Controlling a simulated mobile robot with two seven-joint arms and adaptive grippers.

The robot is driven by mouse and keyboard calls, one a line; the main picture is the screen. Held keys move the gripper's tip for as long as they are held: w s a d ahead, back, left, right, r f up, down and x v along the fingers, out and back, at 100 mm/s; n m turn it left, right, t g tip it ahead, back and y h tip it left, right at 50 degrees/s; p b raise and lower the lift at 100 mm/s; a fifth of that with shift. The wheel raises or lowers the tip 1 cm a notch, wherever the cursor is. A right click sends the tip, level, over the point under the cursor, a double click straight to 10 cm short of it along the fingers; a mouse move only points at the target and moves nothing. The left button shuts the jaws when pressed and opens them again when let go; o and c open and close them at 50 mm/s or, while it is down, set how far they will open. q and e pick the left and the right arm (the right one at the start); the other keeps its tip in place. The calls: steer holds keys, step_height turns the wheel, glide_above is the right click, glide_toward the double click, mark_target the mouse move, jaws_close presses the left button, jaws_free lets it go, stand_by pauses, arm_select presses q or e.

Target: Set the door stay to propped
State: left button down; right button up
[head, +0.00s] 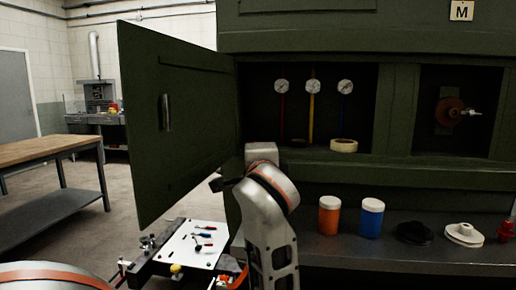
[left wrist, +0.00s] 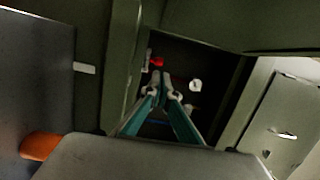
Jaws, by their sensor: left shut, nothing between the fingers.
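The green door (head: 190,120) stands wide open on the left of the green cabinet, with a bar handle (head: 166,112); it also shows at the right of the left wrist view (left wrist: 265,125). I cannot clearly make out the door stay; a small pale piece (left wrist: 147,60) beside a red spot shows past my fingers. My left gripper (left wrist: 161,90) is shut and empty, its teal fingers pointing into the dark opening. In the head view my left wrist is at the opening's lower left corner and hides the fingers. My right gripper is not in view.
The opening holds several gauges (head: 313,86) and a tape roll (head: 344,146). Below, a grey ledge (head: 400,258) carries an orange jar (head: 329,215), a blue jar (head: 371,218) and dark and white discs. A tool tray (head: 196,243) stands under the door; a workbench (head: 60,150) is at left.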

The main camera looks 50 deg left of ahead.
arm_select(q)
steer(key=shift+v, duration=1.25)
